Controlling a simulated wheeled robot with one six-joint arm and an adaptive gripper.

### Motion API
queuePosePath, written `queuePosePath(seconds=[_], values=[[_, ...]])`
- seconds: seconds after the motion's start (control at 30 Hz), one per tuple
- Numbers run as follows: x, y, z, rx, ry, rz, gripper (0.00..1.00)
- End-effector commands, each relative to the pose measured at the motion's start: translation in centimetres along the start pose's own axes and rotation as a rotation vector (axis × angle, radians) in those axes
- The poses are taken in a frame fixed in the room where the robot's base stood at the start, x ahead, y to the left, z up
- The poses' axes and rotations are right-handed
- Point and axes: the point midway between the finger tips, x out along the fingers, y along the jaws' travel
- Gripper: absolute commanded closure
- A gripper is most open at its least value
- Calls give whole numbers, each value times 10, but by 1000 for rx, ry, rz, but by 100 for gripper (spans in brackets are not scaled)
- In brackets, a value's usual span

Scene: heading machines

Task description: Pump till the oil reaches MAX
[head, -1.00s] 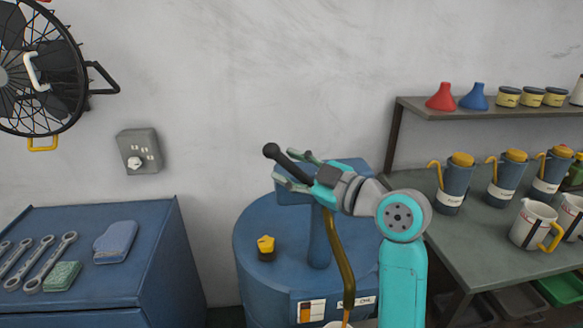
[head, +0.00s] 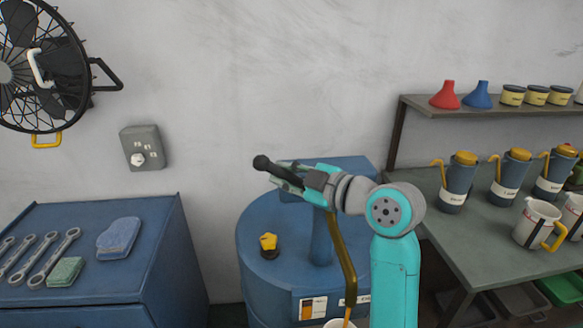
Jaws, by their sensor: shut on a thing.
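A blue drum (head: 262,290) stands in the middle with a blue hand pump on top; the pump's post (head: 321,240) rises from the lid. The pump's dark lever (head: 268,166) ends in a black knob and slopes up to the left. My gripper (head: 288,178) is shut on the lever. A brown hose (head: 344,262) runs down from the pump, with thin amber oil below its end. Only the rim of a white vessel (head: 340,323) shows at the bottom edge, so its oil level and MAX mark are hidden.
A yellow cap (head: 268,242) sits on the drum lid. A blue cabinet (head: 160,260) with wrenches stands at left, a fan (head: 40,65) above it. At right, a bench (head: 455,235) holds oil cans (head: 457,185) and white jugs (head: 538,222), below a shelf (head: 485,107).

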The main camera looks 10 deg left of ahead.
Motion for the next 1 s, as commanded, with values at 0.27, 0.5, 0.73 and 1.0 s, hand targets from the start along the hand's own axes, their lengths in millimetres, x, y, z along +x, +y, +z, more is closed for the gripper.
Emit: queuePosePath(seconds=[0.27,0.5,0.73,1.0], values=[[15,-28,11,-179,-134,-97,100],[22,-47,25,-317,-239,-169,100],[26,-59,36,-407,-308,-217,100],[26,-65,42,-454,-345,-242,100]])
